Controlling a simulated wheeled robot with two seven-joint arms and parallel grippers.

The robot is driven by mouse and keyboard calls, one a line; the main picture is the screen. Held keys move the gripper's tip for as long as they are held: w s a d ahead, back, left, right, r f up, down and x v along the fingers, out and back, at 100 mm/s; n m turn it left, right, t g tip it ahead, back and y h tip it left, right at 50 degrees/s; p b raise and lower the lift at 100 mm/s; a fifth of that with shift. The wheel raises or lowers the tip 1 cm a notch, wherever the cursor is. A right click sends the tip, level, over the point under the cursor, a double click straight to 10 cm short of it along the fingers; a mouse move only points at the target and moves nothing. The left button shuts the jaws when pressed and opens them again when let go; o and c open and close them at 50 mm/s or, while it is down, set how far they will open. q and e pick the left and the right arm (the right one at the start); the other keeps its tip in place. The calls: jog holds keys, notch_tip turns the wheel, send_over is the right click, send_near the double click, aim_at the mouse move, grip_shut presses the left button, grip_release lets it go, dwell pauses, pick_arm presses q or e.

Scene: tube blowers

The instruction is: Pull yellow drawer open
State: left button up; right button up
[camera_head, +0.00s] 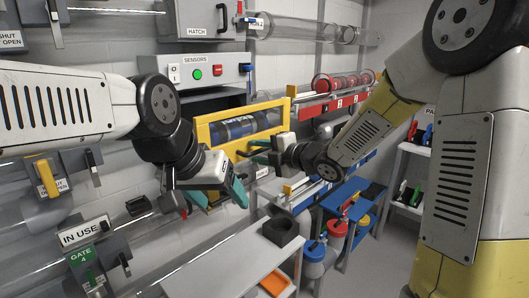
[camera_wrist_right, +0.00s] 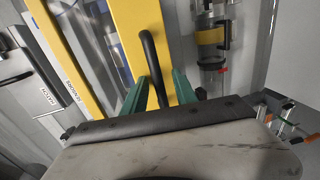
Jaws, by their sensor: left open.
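The yellow drawer (camera_head: 203,130) is a yellow frame with a blue canister (camera_head: 232,128) behind it, in the middle of the head view. In the right wrist view yellow bars (camera_wrist_right: 112,45) of it fill the upper middle, with a black bar handle (camera_wrist_right: 150,55) in front. My right gripper (camera_head: 259,151) is at the drawer's right side. Its green fingers (camera_wrist_right: 160,88) stand apart on either side of the handle's lower end; contact cannot be told. My left gripper (camera_head: 217,198) is open and empty, below and in front of the drawer's lower left.
A control box (camera_head: 207,72) labelled SENSORS is above the drawer. A red rack (camera_head: 330,101) with tubes is at the right. A grey table (camera_head: 235,262) with a black block (camera_head: 280,231) stands below. Blue shelving (camera_head: 345,195) and white shelves (camera_head: 408,178) are on the right.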

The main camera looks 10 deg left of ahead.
jog(key=v, duration=0.7)
jog(key=shift+s+d, duration=0.25)
jog(key=shift+d, duration=0.05)
jog(key=s+d+r+m+t+h, duration=0.25)
jog(key=d+m+h, duration=0.75)
jog(key=d+m, duration=0.65)
jog(key=s+d+f+m+g, duration=0.1)
jog(key=s+m+g, duration=0.2)
jog(key=s, duration=0.6)
jog(key=s+d+f+m+g, duration=0.1)
jog(key=s+f+m+g, duration=0.1)
jog(key=s+m, duration=0.6)
jog(key=shift+s+g, duration=0.45)
jog(key=shift+s, duration=0.15)
